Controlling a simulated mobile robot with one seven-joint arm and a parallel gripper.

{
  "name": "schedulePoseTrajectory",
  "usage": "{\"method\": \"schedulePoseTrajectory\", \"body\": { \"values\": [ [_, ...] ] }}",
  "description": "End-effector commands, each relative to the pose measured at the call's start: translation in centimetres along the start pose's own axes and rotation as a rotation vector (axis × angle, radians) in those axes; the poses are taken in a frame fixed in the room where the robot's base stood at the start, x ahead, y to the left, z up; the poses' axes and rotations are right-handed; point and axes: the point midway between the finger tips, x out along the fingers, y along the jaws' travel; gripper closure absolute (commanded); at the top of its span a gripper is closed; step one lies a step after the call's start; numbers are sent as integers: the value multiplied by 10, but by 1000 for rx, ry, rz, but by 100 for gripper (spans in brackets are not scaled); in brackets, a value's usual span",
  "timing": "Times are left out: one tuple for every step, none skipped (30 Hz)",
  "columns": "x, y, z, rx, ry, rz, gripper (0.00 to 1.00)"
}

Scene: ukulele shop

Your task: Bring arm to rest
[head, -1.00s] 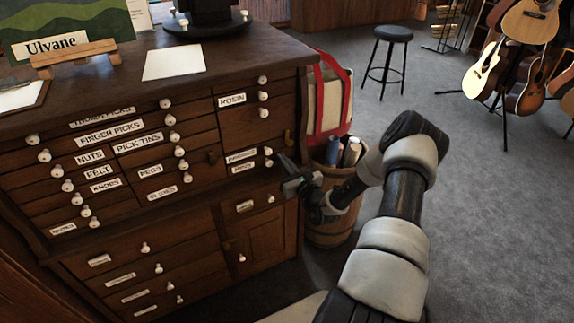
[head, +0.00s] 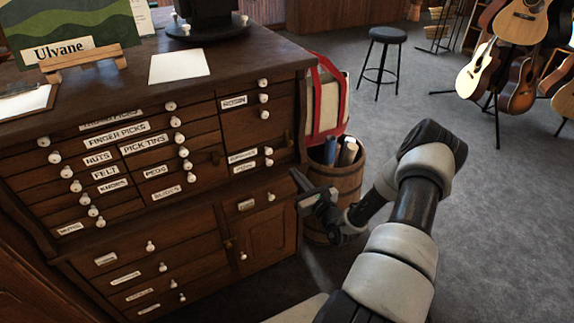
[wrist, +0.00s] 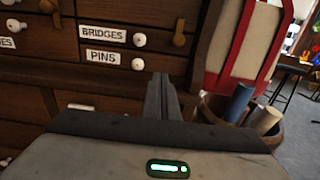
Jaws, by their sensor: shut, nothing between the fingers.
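My gripper (head: 302,186) is shut and empty, in front of the right side of the wooden drawer cabinet (head: 230,152). My arm reaches up from the bottom of the head view, bends at the elbow and comes back down to the left. In the wrist view the closed fingers (wrist: 161,95) point at the cabinet front, below the drawers labelled BRIDGES (wrist: 103,33) and PINS (wrist: 103,57). The fingers appear apart from the cabinet, though the gap is hard to judge.
A wooden barrel (head: 347,180) with rolled items stands right of the cabinet, partly behind my arm. A red-trimmed cream bag (head: 328,100) is above it. A black stool (head: 386,37) and several guitars (head: 519,85) are farther back. Grey carpet (head: 500,220) at right is clear.

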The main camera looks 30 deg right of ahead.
Motion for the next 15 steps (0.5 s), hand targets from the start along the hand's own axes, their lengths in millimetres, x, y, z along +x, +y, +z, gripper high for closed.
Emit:
{"method": "schedulePoseTrajectory", "body": {
  "values": [
    [-12,-1,1,2,2,-3,100],
    [-18,0,1,1,2,-2,100],
    [-24,0,1,2,3,-1,100],
    [-29,0,1,2,1,-2,100],
    [-33,0,1,2,1,-2,100],
    [-38,0,0,1,2,-1,100],
    [-41,0,0,1,2,0,100],
    [-43,0,0,1,2,0,100],
    [-46,0,0,1,1,0,100],
    [-47,0,0,0,1,0,100],
    [-48,0,0,0,0,0,100],
    [-49,0,0,0,0,0,100],
    [-50,0,0,0,0,0,100],
    [-50,0,0,0,0,0,100],
    [-50,0,0,-1,-1,1,100]
  ]
}}
